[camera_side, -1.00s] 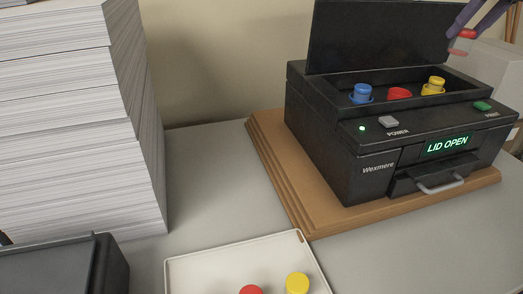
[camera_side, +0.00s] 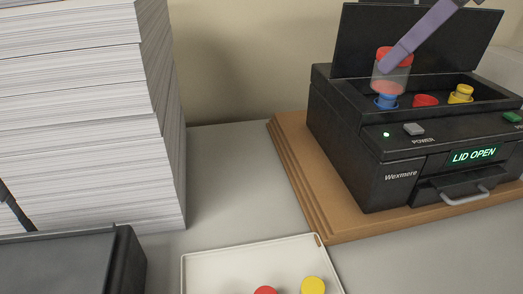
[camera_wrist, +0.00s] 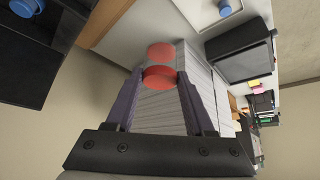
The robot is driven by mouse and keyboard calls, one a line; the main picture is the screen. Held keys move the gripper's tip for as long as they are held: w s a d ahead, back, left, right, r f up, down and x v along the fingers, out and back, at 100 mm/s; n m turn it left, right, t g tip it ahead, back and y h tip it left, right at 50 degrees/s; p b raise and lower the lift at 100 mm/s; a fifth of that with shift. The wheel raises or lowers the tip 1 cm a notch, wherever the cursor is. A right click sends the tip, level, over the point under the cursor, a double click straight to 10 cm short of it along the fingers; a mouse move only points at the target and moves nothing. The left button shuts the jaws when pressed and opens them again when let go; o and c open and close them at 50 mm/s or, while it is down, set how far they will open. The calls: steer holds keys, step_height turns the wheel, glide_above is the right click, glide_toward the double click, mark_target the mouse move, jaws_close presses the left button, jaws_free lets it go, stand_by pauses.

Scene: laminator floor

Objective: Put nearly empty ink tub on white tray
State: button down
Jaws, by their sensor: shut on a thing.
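My gripper (camera_side: 388,68) is shut on a clear, nearly empty ink tub (camera_side: 391,80) with a red lid. It holds the tub upright above the left part of the black machine's open bay, in front of the raised lid. In the wrist view the red tub (camera_wrist: 160,52) sits between the two fingertips (camera_wrist: 158,76). The white tray (camera_side: 222,264) lies on the table at the bottom, partly cut off by the frame edge. A red-lidded tub (camera_side: 265,290) and a yellow-lidded tub (camera_side: 313,285) are on it.
The machine (camera_side: 400,175) reads LID OPEN and stands on a brown board (camera_side: 298,185). Its bay holds a blue tub (camera_side: 386,101), a low red round piece (camera_side: 424,100) and a yellow tub (camera_side: 461,94). A tall paper stack (camera_side: 80,120) and a black box (camera_side: 70,265) stand left.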

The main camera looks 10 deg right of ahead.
steer(key=s+a+n+g+y, duration=0.1)
steer(key=s+a+n, duration=0.2)
steer(key=s+a, duration=0.4)
glide_above(260, 267)
step_height(260, 267, down, 34)
steer(key=shift+s+d+f, duration=0.1)
steer(key=shift+s, duration=0.05)
steer(key=shift+f, duration=1.65)
steer(key=shift+f, duration=0.1)
steer(key=shift+f, duration=0.1)
steer(key=shift+c, duration=1.6)
jaws_free()
steer(key=shift+o, duration=0.2)
